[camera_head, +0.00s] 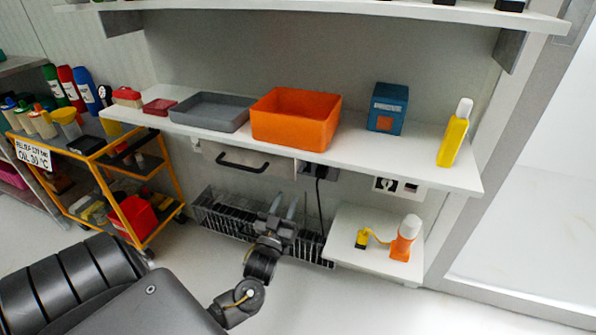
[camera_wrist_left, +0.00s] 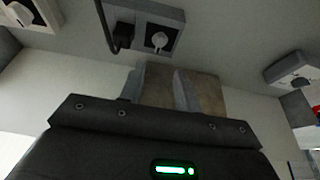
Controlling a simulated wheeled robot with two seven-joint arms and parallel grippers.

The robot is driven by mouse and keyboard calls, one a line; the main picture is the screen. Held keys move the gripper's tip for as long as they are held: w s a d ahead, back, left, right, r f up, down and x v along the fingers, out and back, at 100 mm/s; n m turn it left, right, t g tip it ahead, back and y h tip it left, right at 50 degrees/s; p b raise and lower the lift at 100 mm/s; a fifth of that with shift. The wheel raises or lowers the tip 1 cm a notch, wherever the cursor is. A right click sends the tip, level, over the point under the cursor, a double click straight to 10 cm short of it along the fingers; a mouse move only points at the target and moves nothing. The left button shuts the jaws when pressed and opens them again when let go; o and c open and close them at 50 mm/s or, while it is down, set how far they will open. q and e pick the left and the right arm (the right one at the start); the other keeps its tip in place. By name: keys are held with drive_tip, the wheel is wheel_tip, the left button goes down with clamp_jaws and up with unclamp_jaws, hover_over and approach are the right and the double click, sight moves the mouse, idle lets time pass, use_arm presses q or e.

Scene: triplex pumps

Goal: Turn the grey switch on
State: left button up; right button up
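The grey switch panel (camera_wrist_left: 158,30) is at the top of the left wrist view. It carries a pale round knob (camera_wrist_left: 160,40), with a black plug and cable (camera_wrist_left: 122,37) to its left. In the head view the grey panel (camera_head: 309,167) is small, on the wall under the shelf, and its knob setting cannot be read. My left gripper (camera_head: 283,207) is below and left of it, fingers pointing up, apart from the panel. In the left wrist view its two fingers (camera_wrist_left: 163,88) stand apart with nothing clearly held. My right gripper is not in view.
A white shelf (camera_head: 410,150) overhangs the panel, bearing an orange bin (camera_head: 295,118). A drawer handle (camera_head: 242,163) is to the left. A white switch panel (camera_head: 399,187) is to the right. A wire rack (camera_head: 225,217) stands behind my gripper; a low white table (camera_head: 350,222) is right.

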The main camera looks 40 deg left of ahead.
use_arm(q)
drive_tip(key=b+x, duration=0.2)
drive_tip(key=x, duration=0.8)
drive_tip(key=shift+w+r, duration=0.2)
clamp_jaws()
